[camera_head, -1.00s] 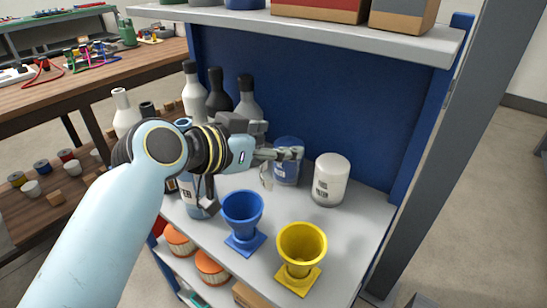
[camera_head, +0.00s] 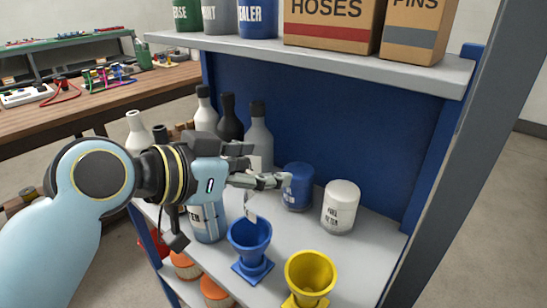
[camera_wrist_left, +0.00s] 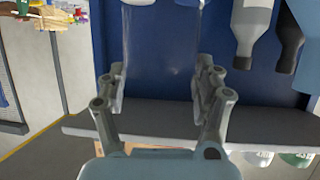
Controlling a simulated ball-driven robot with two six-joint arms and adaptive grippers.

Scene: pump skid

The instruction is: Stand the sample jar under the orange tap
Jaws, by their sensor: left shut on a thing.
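My left gripper (camera_head: 264,184) is over the shelf, left of a blue filter can and behind a blue funnel. In the left wrist view the two fingers (camera_wrist_left: 160,88) stand either side of a clear, see-through jar (camera_wrist_left: 160,70), and the gripper is shut on it. The jar's far end runs out of the top of that view. In the head view the jar is hard to make out among the fingers. The orange tap is not in view. My right gripper is not in view.
The shelf (camera_head: 355,250) holds the blue filter can (camera_head: 298,186), a white filter can (camera_head: 340,208), a blue funnel (camera_head: 250,246), a yellow funnel (camera_head: 310,275) and several bottles (camera_head: 259,135). An upper shelf (camera_head: 320,60) with boxes overhangs it. A wooden bench (camera_head: 110,100) stands at the left.

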